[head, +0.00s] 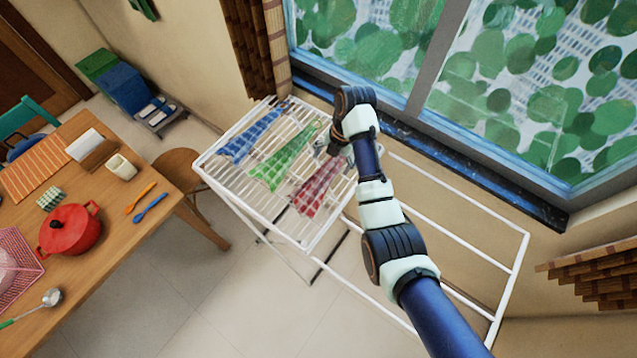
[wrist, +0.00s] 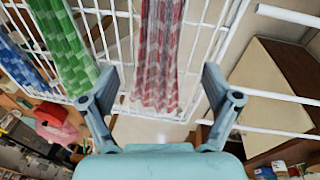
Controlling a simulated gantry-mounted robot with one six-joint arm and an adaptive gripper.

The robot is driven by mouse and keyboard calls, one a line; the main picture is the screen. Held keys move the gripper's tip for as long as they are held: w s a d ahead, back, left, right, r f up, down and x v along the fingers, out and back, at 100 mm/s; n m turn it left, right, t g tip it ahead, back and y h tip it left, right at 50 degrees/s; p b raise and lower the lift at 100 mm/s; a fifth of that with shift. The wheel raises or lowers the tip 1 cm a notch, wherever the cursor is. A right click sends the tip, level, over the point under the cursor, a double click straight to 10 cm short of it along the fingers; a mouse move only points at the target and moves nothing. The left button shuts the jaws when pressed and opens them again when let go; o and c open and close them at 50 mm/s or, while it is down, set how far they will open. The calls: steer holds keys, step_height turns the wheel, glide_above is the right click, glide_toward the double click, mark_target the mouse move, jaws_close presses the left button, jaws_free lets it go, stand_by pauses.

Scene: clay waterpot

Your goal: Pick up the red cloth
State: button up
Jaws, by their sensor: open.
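The red checked cloth (head: 318,190) lies on the white drying rack (head: 209,163), to the right of a green cloth (head: 284,158) and a blue cloth (head: 250,135). In the wrist view the red cloth (wrist: 157,60) runs down between the two fingers. My gripper (wrist: 160,95) is open, with one finger on each side of the red cloth and nothing held. In the head view my arm reaches over the rack's right part and hides the far end of the red cloth. I cannot tell whether the fingers touch it.
The rack's right wing (head: 520,255) is bare. A window (head: 500,90) with a dark sill stands behind the rack. A wooden table (head: 110,245) with a red pot (head: 70,229) is at the left. A wooden stool (head: 178,165) stands between table and rack.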

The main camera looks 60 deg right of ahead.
mark_target(327, 171)
steer(key=f, duration=0.2)
steer(key=w+f, duration=0.1)
steer(key=f, duration=0.2)
steer(key=shift+a+f+b, duration=0.15)
steer(key=shift+f+b, duration=0.05)
steer(key=shift+b, duration=0.15)
steer(key=c, duration=1.2)
steer(key=shift+c, duration=0.2)
steer(key=shift+r, duration=0.1)
